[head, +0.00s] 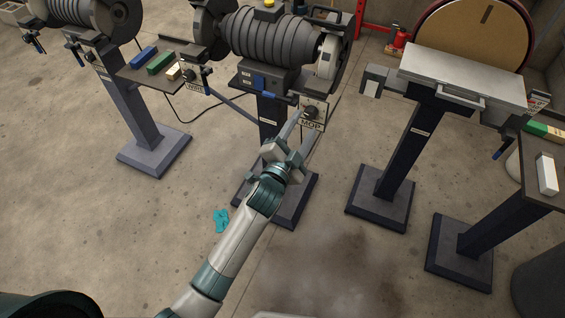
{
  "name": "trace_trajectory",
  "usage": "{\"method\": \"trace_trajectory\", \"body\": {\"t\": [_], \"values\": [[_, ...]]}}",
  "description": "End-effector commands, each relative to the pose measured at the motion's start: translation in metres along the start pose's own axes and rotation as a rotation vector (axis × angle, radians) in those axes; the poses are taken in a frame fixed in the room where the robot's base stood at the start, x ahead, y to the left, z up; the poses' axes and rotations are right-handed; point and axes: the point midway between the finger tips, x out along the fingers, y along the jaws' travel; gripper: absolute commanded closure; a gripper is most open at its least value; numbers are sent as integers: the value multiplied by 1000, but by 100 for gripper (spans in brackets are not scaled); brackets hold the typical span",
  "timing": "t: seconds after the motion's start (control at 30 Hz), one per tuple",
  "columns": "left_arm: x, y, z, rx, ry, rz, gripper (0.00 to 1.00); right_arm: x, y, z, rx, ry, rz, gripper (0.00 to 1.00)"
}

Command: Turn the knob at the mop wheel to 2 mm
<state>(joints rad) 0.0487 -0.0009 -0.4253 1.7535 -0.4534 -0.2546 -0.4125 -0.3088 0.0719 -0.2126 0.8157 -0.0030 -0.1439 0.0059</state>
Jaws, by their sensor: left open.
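The knob (310,112) is a small dark round piece on a pale plate marked MOP (312,125), mounted below the right end of the grinder. A pale wheel, which looks like the mop wheel (328,57), sits above it. My left gripper (311,121) comes up from below with its two fingers apart, their tips close to the plate and around the knob's level. I cannot tell whether the fingers touch the knob. The scale marks and the knob's setting are too small to read. My right gripper is not in view.
The grinder (268,38) stands on a dark pedestal behind my gripper. Another plate with a knob (190,75) is to the left, beside a shelf with coloured bars. A disc sander with a grey table (465,78) stands at right. A teal cloth or glove (221,219) lies on the open floor.

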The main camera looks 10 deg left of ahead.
Motion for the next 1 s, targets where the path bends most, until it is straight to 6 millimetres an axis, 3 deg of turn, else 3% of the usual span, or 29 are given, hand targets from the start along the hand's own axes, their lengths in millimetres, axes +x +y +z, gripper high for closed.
{"method": "trace_trajectory", "body": {"t": [0.37, 0.6, 0.8, 1.0], "values": [[-78, 2, 2, 0, -2, 2, 52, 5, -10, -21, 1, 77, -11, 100], [-119, 2, 2, 0, -2, 2, 52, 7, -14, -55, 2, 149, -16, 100], [-135, 1, 1, 0, -2, 1, 52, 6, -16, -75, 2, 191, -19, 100], [-138, 0, 1, 0, -2, 0, 52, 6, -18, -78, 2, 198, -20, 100]]}}
